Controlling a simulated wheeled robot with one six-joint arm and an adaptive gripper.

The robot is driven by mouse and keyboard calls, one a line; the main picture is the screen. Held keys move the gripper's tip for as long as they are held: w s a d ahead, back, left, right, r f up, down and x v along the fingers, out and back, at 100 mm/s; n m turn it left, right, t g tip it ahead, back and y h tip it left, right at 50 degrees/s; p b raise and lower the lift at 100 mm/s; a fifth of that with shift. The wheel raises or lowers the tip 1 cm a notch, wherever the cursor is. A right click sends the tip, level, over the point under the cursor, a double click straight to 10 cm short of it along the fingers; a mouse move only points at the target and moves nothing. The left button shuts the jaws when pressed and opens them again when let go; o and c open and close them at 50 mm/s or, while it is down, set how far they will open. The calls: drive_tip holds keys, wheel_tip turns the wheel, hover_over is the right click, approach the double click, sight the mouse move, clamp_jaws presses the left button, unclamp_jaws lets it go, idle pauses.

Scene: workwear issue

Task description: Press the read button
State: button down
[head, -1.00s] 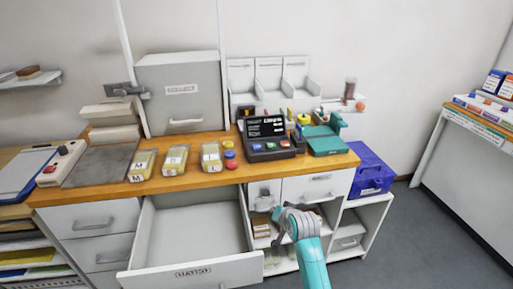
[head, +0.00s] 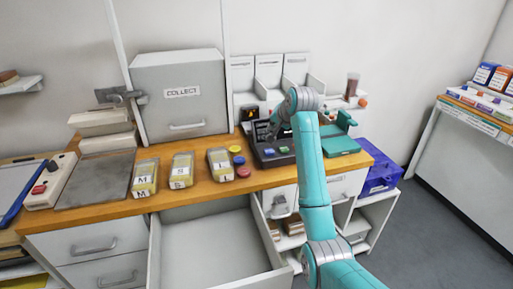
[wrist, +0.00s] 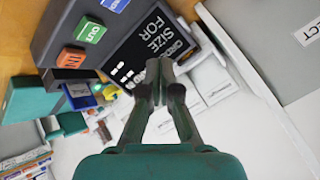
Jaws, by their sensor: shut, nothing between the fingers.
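A dark order terminal (head: 262,162) stands on the wooden counter, with a blue button (head: 269,153) and a green button (head: 284,149) on its front. In the wrist view, the terminal (wrist: 60,18) has a lit screen (wrist: 150,42) with white text, a green button (wrist: 90,32) and an orange button (wrist: 71,57). I cannot read which button is the read button. My gripper (head: 271,132) is over the terminal, partly hiding its screen. In the wrist view, my gripper (wrist: 160,68) is shut and empty, in front of the screen and apart from the buttons.
An open drawer (head: 215,243) juts out below the counter. Yellow packs (head: 182,170) and coloured discs (head: 238,161) lie left of the terminal. A green device (head: 340,147) stands to its right. A grey COLLECT cabinet (head: 182,105) stands behind.

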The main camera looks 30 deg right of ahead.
sight(270, 151)
drive_tip(key=shift+w+a+r, duration=0.15)
drive_tip(key=shift+w+r, duration=0.35)
drive_tip(key=shift+f, duration=4.4)
drive_tip(key=shift+f, duration=0.15)
drive_tip(key=shift+f, duration=0.3)
drive_tip(key=shift+f, duration=0.5)
drive_tip(key=shift+r, duration=0.95)
